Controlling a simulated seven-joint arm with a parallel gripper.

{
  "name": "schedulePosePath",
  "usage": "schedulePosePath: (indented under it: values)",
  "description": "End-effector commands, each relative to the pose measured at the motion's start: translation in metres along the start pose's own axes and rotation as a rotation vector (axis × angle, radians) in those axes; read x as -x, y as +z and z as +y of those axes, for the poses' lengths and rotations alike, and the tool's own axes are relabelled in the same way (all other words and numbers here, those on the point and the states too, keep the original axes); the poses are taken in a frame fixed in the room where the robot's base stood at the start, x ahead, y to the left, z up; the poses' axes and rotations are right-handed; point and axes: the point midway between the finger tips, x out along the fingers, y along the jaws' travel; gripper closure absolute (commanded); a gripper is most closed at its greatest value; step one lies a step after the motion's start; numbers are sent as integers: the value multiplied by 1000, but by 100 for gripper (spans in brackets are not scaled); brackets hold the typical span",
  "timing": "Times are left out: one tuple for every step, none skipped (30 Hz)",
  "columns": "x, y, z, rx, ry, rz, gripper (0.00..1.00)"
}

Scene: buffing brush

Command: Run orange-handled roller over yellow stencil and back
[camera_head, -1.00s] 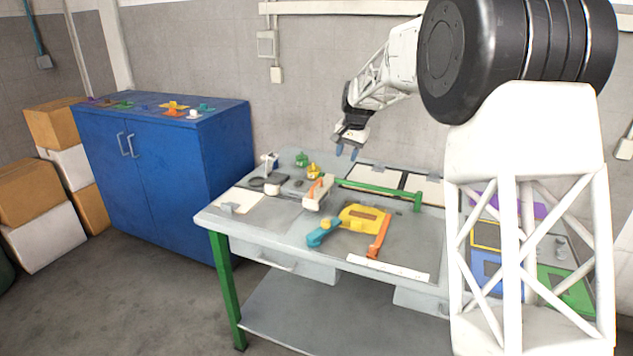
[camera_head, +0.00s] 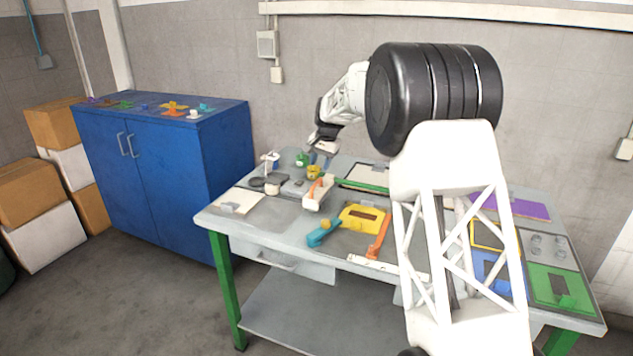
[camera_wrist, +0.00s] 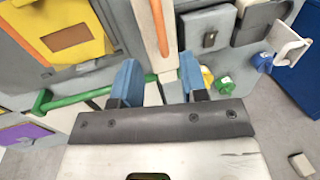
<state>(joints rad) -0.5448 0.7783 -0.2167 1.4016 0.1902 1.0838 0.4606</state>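The yellow stencil (camera_head: 362,219) lies flat on the workbench, with a brown window in it. It also shows at the upper left of the wrist view (camera_wrist: 88,48). The roller's orange handle (camera_head: 315,188) shows on a long white body or holder (camera_head: 318,199), left of and behind the stencil. In the wrist view, the orange handle (camera_wrist: 158,22) is at the top centre, beyond my fingertips. My gripper (camera_head: 320,158) is above the back of the bench, behind the roller. Its blue fingers (camera_wrist: 160,75) are apart and empty. The roller head cannot be made out.
A blue-handled piece (camera_head: 323,233) and an orange piece (camera_head: 379,238) flank the stencil. A green bar (camera_head: 370,187) lies behind it. Yellow (camera_head: 313,171) and green (camera_head: 302,159) items stand near my gripper. A blue cabinet (camera_head: 165,185) stands left.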

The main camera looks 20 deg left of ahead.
Motion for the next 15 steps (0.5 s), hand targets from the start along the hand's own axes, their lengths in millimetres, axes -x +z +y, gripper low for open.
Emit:
schedulePosePath:
  values:
    - [-1,0,0,0,0,0,60]
    - [-1,0,0,0,0,0,60]
    - [-3,0,0,0,0,-1,60]
    - [-4,0,0,0,0,-1,60]
    - [-5,0,0,0,1,-1,60]
    - [-8,0,0,0,1,-1,60]
    - [-10,0,0,0,1,-1,60]
    - [-12,0,0,0,1,-1,60]
    - [-15,0,0,0,0,-1,60]
    - [-18,0,0,0,0,0,60]
    - [-21,0,0,0,0,0,60]
    - [-25,0,0,0,0,0,60]
    - [-29,0,0,0,0,-1,60]
    - [-33,0,0,0,1,-1,60]
    - [-38,0,0,0,1,-2,60]
